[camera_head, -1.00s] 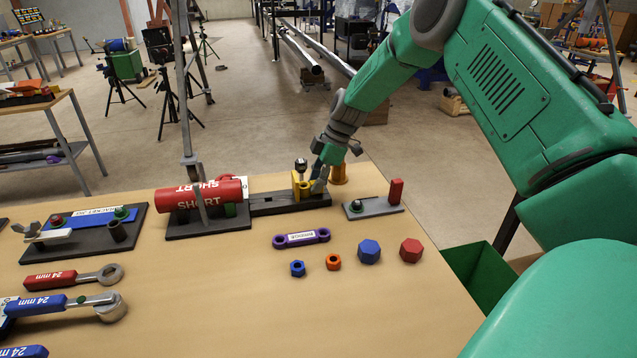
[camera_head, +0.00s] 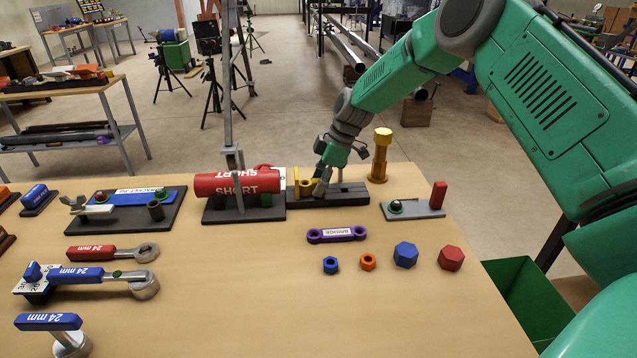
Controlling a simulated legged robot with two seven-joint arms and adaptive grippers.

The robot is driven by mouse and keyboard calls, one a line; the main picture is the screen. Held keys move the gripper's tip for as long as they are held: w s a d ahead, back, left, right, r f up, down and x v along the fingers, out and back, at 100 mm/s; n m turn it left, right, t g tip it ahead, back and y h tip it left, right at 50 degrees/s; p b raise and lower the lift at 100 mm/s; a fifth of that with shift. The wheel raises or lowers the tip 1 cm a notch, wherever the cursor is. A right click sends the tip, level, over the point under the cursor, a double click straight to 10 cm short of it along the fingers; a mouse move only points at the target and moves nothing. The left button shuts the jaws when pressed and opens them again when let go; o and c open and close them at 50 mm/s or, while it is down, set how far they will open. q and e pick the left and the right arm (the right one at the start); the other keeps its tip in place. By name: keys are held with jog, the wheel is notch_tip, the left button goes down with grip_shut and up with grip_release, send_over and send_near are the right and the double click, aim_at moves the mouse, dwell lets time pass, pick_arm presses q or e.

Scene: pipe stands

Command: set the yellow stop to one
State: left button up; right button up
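The yellow stop (camera_head: 304,188) stands on a dark slotted rail (camera_head: 350,195), near the rail's left end and close to the right end of the red SHORT pipe (camera_head: 226,184). My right gripper (camera_head: 321,187) reaches down from the right, with its fingers at the right side of the stop. The fingers overlap the stop in the picture, and I cannot tell whether they grip it. The stop's black knob does not show clearly. Any marks on the rail are too small to read. My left gripper is not in view.
A tall gold bolt (camera_head: 380,158) stands right of the rail. A grey plate with a red block (camera_head: 438,195) lies further right. A purple bridge piece (camera_head: 336,235) and several nuts lie in front. The wrenches (camera_head: 112,252) are at left. The table's front middle is clear.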

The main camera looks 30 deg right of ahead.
jog(key=shift+s+r, duration=0.1)
jog(key=shift+r, duration=0.25)
jog(key=v, duration=1.1)
jog(key=shift+d, duration=0.3)
